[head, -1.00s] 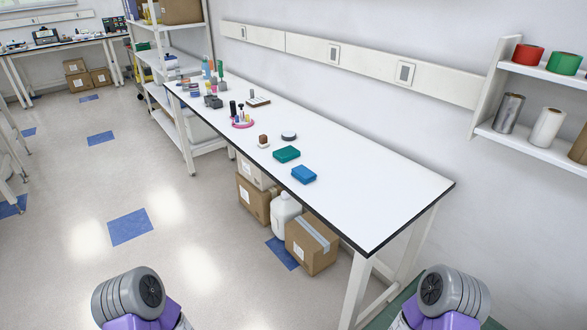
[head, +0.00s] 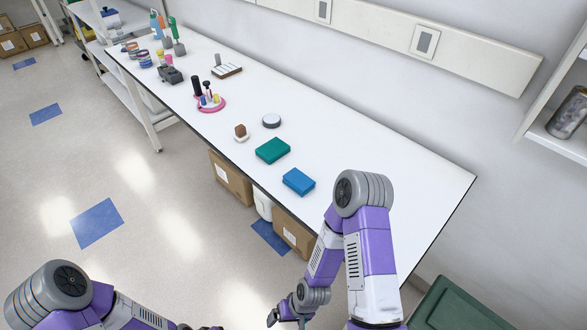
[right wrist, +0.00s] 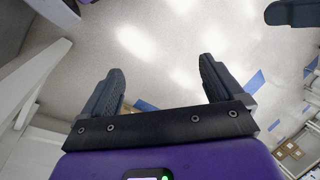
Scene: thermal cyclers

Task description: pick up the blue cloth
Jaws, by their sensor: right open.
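The blue cloth (head: 298,181) looks like a flat folded pad. It lies on the white table near its front edge, beside a similar green cloth (head: 272,150). My right gripper (head: 285,318) is at the bottom of the head view, in front of the table and well apart from the blue cloth. In the right wrist view the two fingers of my right gripper (right wrist: 162,82) are spread with nothing between them, over the floor. The cloth does not show in that view. My left arm is at the lower left of the head view; its gripper is out of frame.
The table's right part is clear. Cardboard boxes (head: 231,180) sit below. A dark green bin (head: 465,308) is at the lower right.

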